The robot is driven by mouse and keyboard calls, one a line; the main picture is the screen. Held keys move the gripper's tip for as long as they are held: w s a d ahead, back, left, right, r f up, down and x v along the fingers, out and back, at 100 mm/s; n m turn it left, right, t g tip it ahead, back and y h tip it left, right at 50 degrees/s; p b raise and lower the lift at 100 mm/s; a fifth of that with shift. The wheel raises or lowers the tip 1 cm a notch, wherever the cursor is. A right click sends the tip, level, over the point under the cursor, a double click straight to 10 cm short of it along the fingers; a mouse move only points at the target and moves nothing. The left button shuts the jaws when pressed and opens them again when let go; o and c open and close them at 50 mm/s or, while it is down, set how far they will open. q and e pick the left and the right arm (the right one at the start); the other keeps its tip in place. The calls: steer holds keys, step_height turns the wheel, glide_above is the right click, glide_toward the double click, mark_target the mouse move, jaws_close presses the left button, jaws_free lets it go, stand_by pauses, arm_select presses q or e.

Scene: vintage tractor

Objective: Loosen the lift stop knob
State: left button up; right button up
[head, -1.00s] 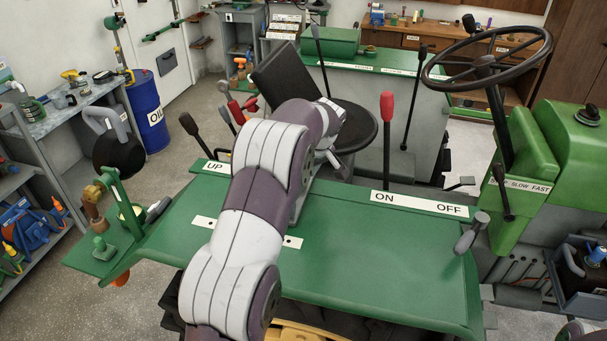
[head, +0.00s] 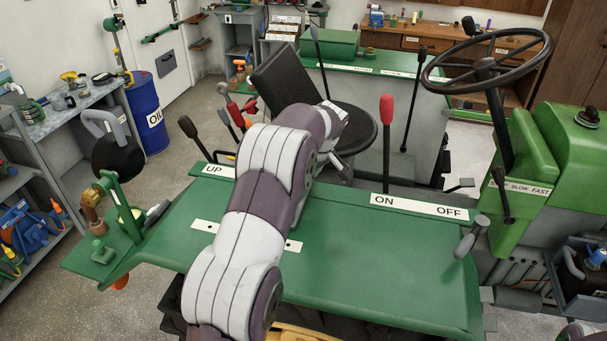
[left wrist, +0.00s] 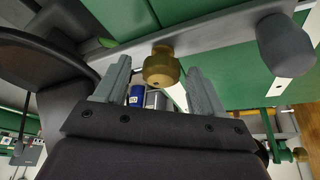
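A brass-coloured round knob (left wrist: 162,66) sits under a grey bar in the left wrist view; it appears to be the lift stop knob. My left gripper (left wrist: 158,88) is open, with one finger on each side of the knob in the picture. Neither finger visibly touches it, and the depth between them is hard to judge. My right gripper is out of view.
A dark grey rounded handle (left wrist: 285,45) stands right of the knob. In the head view, a red-topped lever (head: 387,140) rises beside the black seat (head: 355,128), and a black-knobbed lever (head: 188,127) stands near the UP label. The deck's right part is clear.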

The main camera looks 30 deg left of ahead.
arm_select(q)
steer(key=shift+r, duration=0.1)
steer(key=p+v, duration=1)
steer(key=v, duration=0.2)
steer(key=shift+r, duration=0.25)
steer(key=shift+f, duration=0.1)
